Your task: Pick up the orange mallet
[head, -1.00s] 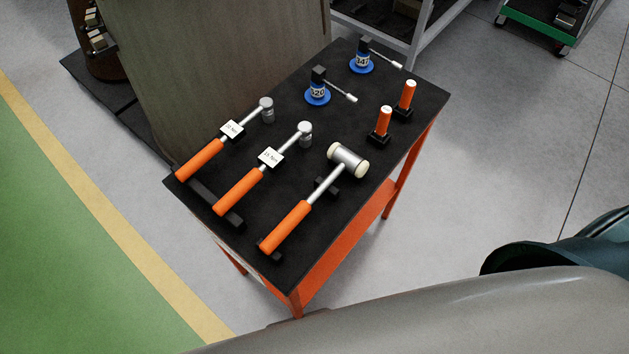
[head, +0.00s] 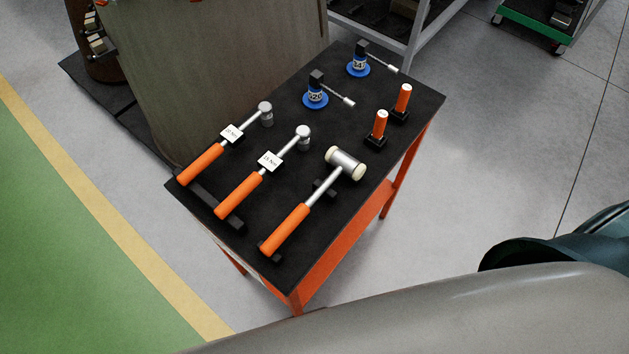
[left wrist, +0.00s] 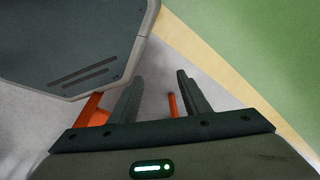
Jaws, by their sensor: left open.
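The orange mallet (head: 286,228) lies on the black tabletop (head: 265,105), along its right front side in the head view. It has an orange handle, a metal shaft and a silver head with pale end faces. It rests on small black supports, with nothing gripping it. My left gripper (left wrist: 157,88) shows only in the left wrist view, open, with nothing between its fingers. That view shows floor and orange parts that look like table legs, but no mallet, so the distance to it cannot be told. My right gripper is not in view.
Two orange-handled torque wrenches with white tags, a left one (head: 201,164) and a middle one (head: 238,195), lie left of the mallet. A brown panel (head: 215,70) stands close behind the table.

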